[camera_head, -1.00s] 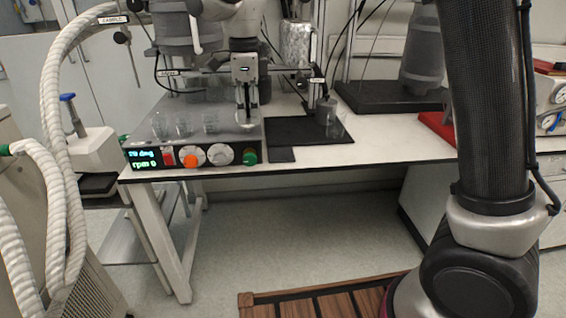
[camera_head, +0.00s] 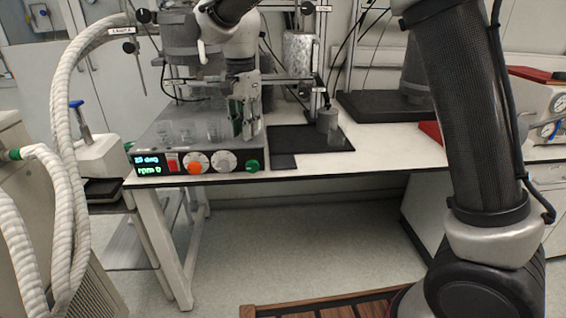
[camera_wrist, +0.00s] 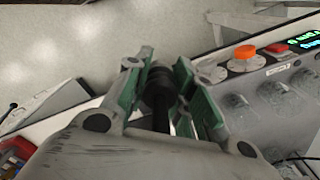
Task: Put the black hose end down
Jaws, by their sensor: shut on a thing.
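My gripper (camera_head: 241,118) is low over the right end of the grey hotplate unit (camera_head: 150,141) in the head view. In the wrist view its green-lined fingers (camera_wrist: 160,75) are shut on the black hose end (camera_wrist: 157,92), a dark ribbed cylinder running between them. The hose end is too small to make out in the head view. I cannot tell whether it touches the surface below.
Several clear glass beakers (camera_head: 188,131) stand on the unit, left of my gripper. A black mat (camera_head: 285,143) with a grey cylinder (camera_head: 327,120) lies to the right. White table space (camera_head: 390,142) is free further right. A white ribbed hose (camera_head: 60,120) arches at the left.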

